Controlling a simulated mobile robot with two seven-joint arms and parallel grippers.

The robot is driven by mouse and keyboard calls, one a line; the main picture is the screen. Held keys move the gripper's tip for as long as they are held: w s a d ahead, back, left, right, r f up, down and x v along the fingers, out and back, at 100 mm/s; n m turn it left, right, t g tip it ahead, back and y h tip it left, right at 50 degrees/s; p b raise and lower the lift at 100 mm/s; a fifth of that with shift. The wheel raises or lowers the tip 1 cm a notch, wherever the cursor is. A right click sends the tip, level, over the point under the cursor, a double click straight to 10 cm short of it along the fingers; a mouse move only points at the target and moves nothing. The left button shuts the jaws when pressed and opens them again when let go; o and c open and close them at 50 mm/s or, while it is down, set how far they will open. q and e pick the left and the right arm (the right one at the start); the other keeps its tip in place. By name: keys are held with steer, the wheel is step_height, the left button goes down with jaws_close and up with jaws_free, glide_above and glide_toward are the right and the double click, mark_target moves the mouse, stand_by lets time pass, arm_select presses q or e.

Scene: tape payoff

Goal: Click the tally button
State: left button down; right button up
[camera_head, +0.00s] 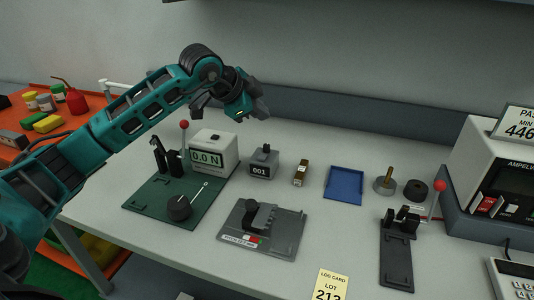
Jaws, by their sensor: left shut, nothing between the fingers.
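The tally counter (261,170) is a small dark grey box that shows 001 and stands near the middle of the table. Its button (266,148) is a small dark knob on top. My left gripper (241,111) is raised behind and above the white force gauge, up and to the left of the counter in the picture. It is shut and empty, and apart from the button. Its fingertips are hard to make out against the dark wrist. My right gripper is not in view.
The white gauge (228,153) reading 0.0 N stands left of the counter on a green plate (147,204) with a red-knobbed lever. A small brown block (300,173) and a blue tray (344,185) are to the right. A grey fixture (287,232) is in front.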

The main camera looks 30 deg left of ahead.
arm_select(q)
steer(key=b, duration=0.6)
glide_above(260, 159)
step_height(260, 159, down, 8)
steer(key=shift+f, duration=0.5)
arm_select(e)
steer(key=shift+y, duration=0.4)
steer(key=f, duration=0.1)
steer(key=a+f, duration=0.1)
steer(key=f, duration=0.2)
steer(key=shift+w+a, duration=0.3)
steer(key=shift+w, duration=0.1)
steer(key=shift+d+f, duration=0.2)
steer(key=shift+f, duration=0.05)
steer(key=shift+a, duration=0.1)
